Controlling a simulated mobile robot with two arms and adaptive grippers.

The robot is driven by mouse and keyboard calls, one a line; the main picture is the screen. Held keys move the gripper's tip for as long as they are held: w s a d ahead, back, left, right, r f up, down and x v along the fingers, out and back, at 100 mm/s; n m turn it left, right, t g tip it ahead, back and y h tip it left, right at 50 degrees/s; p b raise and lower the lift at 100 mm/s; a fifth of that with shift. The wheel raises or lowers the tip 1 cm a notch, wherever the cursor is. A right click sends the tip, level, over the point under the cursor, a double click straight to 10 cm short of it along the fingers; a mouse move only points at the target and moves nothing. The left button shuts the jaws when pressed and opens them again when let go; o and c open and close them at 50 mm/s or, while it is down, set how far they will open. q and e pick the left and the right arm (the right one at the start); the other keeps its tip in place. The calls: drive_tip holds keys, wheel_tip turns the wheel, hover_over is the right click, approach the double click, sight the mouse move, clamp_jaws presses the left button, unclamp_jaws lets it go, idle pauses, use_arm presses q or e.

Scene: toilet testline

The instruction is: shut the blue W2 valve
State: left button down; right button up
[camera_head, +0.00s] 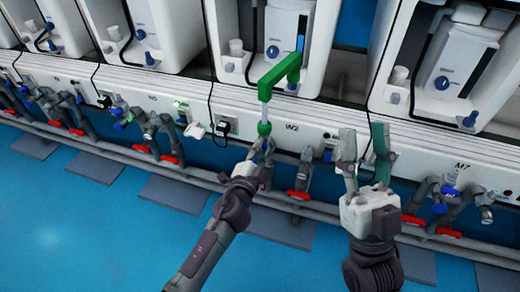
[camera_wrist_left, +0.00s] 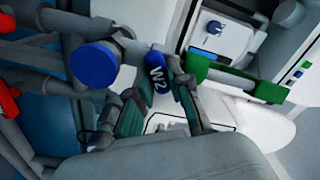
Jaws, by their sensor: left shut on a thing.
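The blue W2 valve handle (camera_wrist_left: 157,72) shows its white W2 lettering in the left wrist view. My left gripper (camera_wrist_left: 166,82) has its fingers around this handle and is shut on it. In the head view my left gripper (camera_head: 264,152) is at the pipe fittings left of the W2 panel label (camera_head: 292,127). The valve itself is mostly hidden there by the gripper. My right gripper (camera_head: 364,150) is open and empty, with its fingers apart, right of the W2 label in front of the white bench.
A large round blue knob (camera_wrist_left: 95,65) is close to the left gripper. Red valve handles (camera_head: 298,194) sit along the low grey pipe. The blue floor in front has grey mats (camera_head: 282,228) and free room.

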use_arm(q)
drive_tip(key=m, duration=0.3)
drive_tip(key=shift+f, duration=0.1)
drive_tip(key=shift+m, duration=1.8)
drive_tip(key=shift+f, duration=0.1)
drive_tip(key=c, duration=1.1)
unclamp_jaws()
drive_tip(key=v, duration=1.2)
